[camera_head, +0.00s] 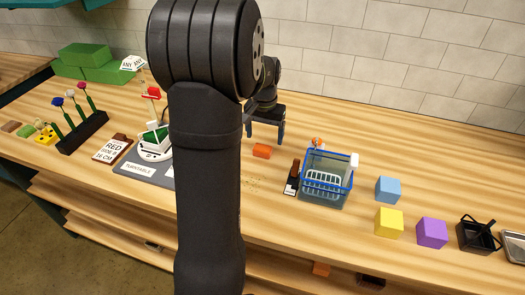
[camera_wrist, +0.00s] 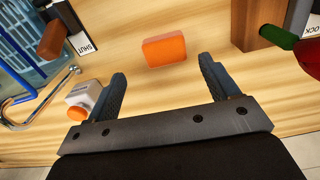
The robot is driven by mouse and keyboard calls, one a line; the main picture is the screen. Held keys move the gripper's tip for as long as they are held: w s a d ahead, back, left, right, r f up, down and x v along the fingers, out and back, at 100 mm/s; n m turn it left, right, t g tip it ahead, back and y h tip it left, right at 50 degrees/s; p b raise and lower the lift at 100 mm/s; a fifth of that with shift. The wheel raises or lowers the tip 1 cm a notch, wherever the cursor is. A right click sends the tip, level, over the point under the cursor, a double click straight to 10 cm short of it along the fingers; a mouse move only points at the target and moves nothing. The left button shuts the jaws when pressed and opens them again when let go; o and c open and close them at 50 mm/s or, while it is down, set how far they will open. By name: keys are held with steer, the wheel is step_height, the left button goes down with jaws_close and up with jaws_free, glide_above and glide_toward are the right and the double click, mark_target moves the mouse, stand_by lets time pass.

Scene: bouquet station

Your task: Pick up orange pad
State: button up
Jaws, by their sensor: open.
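The orange pad (camera_head: 262,150) lies flat on the wooden bench, left of the blue-rimmed basket in the head view. In the wrist view the orange pad (camera_wrist: 165,50) shows as a rounded block ahead of the fingertips, near the middle between them. My gripper (camera_head: 266,136) is close behind the pad and above the bench in the head view. In the wrist view my gripper (camera_wrist: 161,75) has its two dark fingers wide apart with nothing between them. The pad looks apart from both fingers.
A blue basket (camera_head: 325,183) stands right of the pad, with a brown block and "SHUT" card (camera_wrist: 80,43) beside it. A white box with an orange button (camera_wrist: 85,98) is near one finger. A turntable (camera_head: 142,170) stands left. Blue (camera_head: 388,189), yellow (camera_head: 389,222) and purple (camera_head: 432,232) cubes sit right.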

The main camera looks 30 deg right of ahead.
mark_target(262, 148)
steer(key=f, duration=0.5)
steer(key=shift+w+a, duration=0.2)
steer(key=shift+w, duration=0.1)
steer(key=c, duration=1.1)
steer(key=shift+o, duration=0.2)
steer(key=shift+r, duration=0.1)
step_height(262, 148, up, 10)
steer(key=o, duration=0.4)
steer(key=shift+s, duration=0.1)
steer(key=c, duration=0.3)
